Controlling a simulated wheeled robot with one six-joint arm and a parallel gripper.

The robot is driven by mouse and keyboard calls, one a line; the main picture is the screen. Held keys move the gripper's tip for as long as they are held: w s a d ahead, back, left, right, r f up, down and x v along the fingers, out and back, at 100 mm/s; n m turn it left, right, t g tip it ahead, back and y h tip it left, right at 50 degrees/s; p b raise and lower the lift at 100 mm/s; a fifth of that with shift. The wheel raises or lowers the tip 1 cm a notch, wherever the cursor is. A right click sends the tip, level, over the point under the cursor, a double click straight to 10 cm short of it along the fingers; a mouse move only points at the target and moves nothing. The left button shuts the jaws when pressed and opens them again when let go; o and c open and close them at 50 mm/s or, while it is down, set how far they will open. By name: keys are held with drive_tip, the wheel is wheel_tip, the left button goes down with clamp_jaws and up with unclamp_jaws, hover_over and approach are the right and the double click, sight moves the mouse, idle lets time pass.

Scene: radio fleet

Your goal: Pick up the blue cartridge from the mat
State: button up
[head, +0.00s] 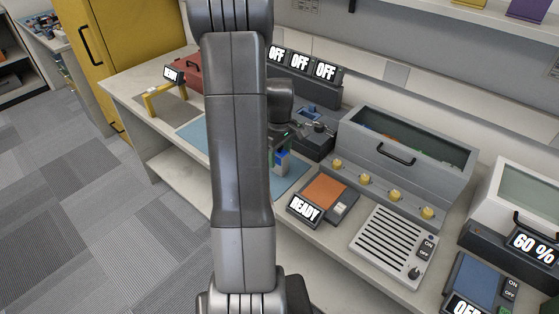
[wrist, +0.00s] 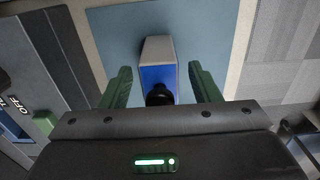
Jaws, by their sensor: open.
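The blue cartridge (wrist: 158,76) stands on the light blue mat (wrist: 215,35) in the wrist view. It has a grey-white side, a blue face and a black round knob at the near end. My gripper (wrist: 160,84) is open, with one green finger on each side of the cartridge and a gap on both sides. In the head view the cartridge (head: 282,160) shows just right of my arm, below my gripper (head: 279,147). My arm hides much of the mat (head: 289,178) there.
A dark device with OFF displays (head: 301,66) stands behind the mat. A grey bin (head: 408,147) with yellow knobs and a READY unit (head: 323,193) with an orange pad are to the right. A red case (head: 187,73) and a yellow stand (head: 166,99) are to the left.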

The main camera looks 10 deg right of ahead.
drive_tip(key=c, duration=1.1)
